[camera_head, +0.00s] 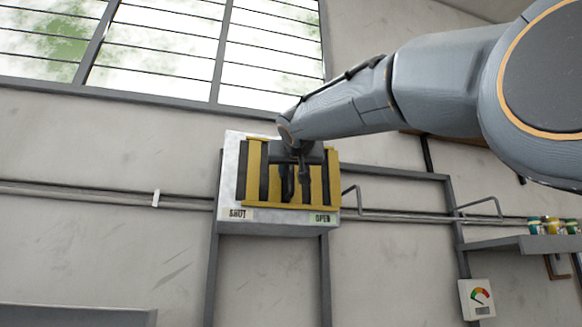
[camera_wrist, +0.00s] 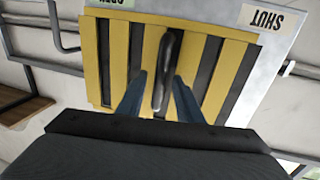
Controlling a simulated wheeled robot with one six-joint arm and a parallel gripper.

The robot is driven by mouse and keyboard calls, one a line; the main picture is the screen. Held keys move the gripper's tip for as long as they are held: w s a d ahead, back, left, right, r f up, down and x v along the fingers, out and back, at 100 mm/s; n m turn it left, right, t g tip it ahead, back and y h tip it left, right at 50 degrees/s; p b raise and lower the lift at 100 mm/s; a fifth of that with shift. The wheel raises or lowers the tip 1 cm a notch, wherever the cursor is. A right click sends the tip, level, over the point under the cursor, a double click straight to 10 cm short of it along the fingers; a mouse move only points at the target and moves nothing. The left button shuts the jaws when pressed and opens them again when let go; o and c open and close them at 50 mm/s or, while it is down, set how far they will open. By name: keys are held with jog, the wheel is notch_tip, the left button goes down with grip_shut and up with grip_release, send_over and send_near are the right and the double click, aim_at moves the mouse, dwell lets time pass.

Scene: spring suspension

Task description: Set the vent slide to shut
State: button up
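The vent slide is a yellow slatted plate (camera_head: 254,172) with dark gaps, on a pale grey wall box (camera_head: 229,180). The "SHUT" label (camera_head: 238,214) is at the lower left of the box and the "OPEN" label (camera_head: 322,218) at the lower right. The wrist view is turned over, with the "SHUT" label (camera_wrist: 263,18) at upper right. A dark grey bar handle (camera_wrist: 165,62) stands out from the slide. My gripper (camera_wrist: 159,78) is open, its two fingers on either side of the handle with gaps visible. In the head view my gripper (camera_head: 296,178) hides part of the slats.
A window is above the box. Pipes and a grey frame (camera_head: 325,270) run along the wall. At right are a shelf (camera_head: 500,243) with several cans and a gauge (camera_head: 478,297). The wall left of the box is mostly clear.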

jog(key=shift+w, duration=0.55)
grip_shut()
